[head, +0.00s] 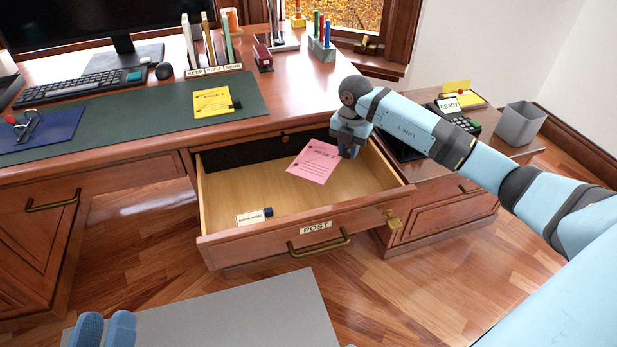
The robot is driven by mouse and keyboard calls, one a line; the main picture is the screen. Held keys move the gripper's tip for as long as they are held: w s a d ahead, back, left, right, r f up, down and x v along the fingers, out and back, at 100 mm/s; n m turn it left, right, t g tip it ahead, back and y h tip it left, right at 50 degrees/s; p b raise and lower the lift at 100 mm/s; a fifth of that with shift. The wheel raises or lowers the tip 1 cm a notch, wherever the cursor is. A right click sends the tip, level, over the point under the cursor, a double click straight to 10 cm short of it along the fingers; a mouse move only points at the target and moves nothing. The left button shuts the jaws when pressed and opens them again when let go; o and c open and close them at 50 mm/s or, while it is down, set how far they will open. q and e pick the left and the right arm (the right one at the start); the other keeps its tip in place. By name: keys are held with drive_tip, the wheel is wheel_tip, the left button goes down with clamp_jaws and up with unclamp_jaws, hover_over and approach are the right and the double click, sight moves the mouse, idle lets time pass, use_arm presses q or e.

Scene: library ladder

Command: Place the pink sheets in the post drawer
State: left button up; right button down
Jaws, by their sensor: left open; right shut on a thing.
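A pink sheet (313,161) with dark printing hangs tilted over the open post drawer (317,228). My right gripper (347,150) is shut on the sheet's right edge, above the back right part of the drawer. Whether the sheet touches the drawer floor I cannot tell. The drawer is pulled out and has a POST label and a brass handle on its front. My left gripper (104,328) is open at the bottom left edge, low and away from the drawer; most of it is cut off.
A small white labelled card (251,217) with a dark blue block lies in the drawer's front left. A yellow sheet (213,102) lies on the green desk mat (140,124). A READY sign (449,104) and a grey bin (519,123) stand on the right cabinet. The drawer's middle floor is clear.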

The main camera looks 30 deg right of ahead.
sight(345, 180)
use_arm(q)
drive_tip(key=shift+g, duration=0.9)
drive_tip(key=f+b, duration=0.1)
drive_tip(key=f, duration=0.1)
drive_tip(key=f+b, duration=0.1)
drive_tip(key=f, duration=0.1)
drive_tip(key=shift+w+d+f+b, duration=0.2)
drive_tip(key=shift+f+b, duration=0.15)
use_arm(e)
wheel_tip(345, 180, down, 9)
drive_tip(key=shift+r, duration=0.1)
drive_tip(key=shift+f, duration=0.2)
drive_tip(key=c, duration=1)
unclamp_jaws()
drive_tip(key=shift+r, duration=0.1)
wheel_tip(345, 180, up, 11)
drive_tip(key=p, duration=0.4)
drive_tip(key=shift+r, duration=0.6)
use_arm(q)
drive_tip(key=r, duration=0.1)
drive_tip(key=r+t, duration=0.1)
drive_tip(key=r, duration=0.1)
drive_tip(key=r+t, duration=0.1)
drive_tip(key=r, duration=0.1)
drive_tip(key=shift+s+a, duration=0.15)
drive_tip(key=shift+a, duration=0.2)
